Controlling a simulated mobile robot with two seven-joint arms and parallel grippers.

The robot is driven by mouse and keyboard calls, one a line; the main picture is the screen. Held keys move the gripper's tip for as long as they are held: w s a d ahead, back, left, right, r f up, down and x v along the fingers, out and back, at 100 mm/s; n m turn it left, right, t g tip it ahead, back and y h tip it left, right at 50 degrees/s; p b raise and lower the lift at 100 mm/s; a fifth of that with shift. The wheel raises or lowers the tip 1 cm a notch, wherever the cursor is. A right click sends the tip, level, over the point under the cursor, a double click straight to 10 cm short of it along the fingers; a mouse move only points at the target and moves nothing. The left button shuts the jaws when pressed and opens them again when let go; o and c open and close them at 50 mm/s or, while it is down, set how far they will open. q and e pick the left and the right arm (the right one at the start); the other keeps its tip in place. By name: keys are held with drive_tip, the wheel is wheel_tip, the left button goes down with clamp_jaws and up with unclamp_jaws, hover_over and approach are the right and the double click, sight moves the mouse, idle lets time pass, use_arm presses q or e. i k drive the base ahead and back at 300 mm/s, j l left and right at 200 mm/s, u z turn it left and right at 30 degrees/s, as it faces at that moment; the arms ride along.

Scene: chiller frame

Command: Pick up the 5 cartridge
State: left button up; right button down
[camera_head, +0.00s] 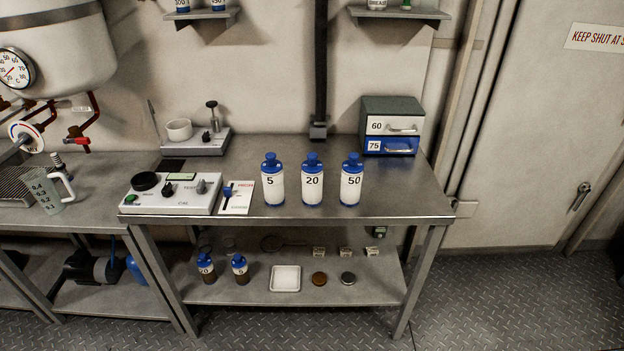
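The 5 cartridge (273,182) is a white bottle with a blue cap and blue base, marked 5. It stands upright on the steel table (400,205), leftmost in a row of three. The 20 cartridge (312,182) stands to its right, and the 50 cartridge (351,182) is at the right end of the row. The three stand apart with small gaps. Neither of my grippers shows in the head view.
Left of the 5 cartridge are a white card with a blue slider (237,198) and a control box (172,195). A drawer unit (391,126) stands at the back right. The table's front right is clear. A lower shelf (330,290) holds bottles and small items.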

sight(272, 169)
drive_tip(key=i+j+z, duration=0.1)
drive_tip(key=z, duration=0.35)
drive_tip(key=j+z, duration=0.6)
drive_tip(key=z, duration=0.25)
drive_tip(key=j+z, duration=0.2)
drive_tip(key=j, duration=0.35)
drive_tip(key=k+j+z, duration=0.2)
drive_tip(key=j, duration=0.3)
drive_tip(key=i+j, duration=0.05)
drive_tip(key=i, duration=0.05)
